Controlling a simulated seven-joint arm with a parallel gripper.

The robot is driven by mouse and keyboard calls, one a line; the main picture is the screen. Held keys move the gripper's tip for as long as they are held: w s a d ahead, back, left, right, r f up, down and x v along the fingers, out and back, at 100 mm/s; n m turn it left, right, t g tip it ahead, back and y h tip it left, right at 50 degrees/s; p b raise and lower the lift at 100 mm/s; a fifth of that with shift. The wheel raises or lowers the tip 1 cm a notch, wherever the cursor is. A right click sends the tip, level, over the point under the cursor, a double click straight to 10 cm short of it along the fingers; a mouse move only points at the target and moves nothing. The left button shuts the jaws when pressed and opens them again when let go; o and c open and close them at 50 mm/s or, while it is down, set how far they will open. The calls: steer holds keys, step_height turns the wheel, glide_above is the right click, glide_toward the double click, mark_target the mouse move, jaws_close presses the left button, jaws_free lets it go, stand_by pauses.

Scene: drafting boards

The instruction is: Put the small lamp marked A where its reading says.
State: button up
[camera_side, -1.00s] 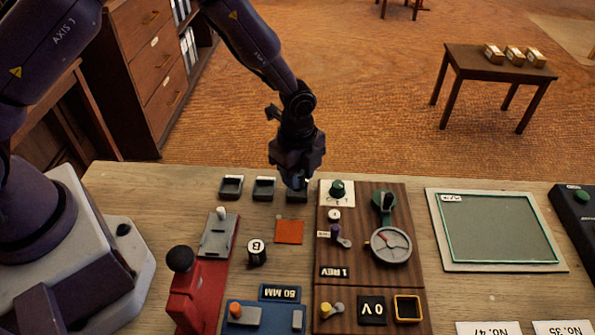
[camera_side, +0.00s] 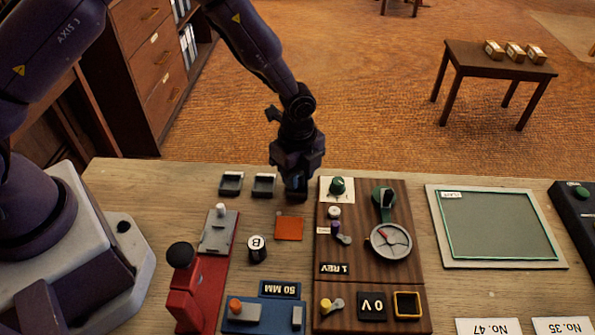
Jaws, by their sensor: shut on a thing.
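My gripper (camera_side: 296,194) points down at the far edge of the bench, at the right end of a row of small dark trays. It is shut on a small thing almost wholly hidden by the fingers. I cannot read a mark on it. No lamp marked A shows elsewhere. The right tray of the row is mostly hidden by the gripper, so I cannot tell whether the held thing touches it. The left tray (camera_side: 231,190) and middle tray (camera_side: 264,191) stand beside it.
A wooden panel (camera_side: 345,288) with knobs, a round dial (camera_side: 391,242) and 0 V and 1 REV plates lies right of the gripper. An orange square (camera_side: 289,229), red device (camera_side: 188,296) and blue device (camera_side: 258,315) lie nearer. A glass-topped board (camera_side: 497,226) lies right.

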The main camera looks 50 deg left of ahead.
steer(key=shift+f, duration=0.4)
stand_by(0.3)
steer(key=o, duration=1.4)
steer(key=shift+r, duration=3.55)
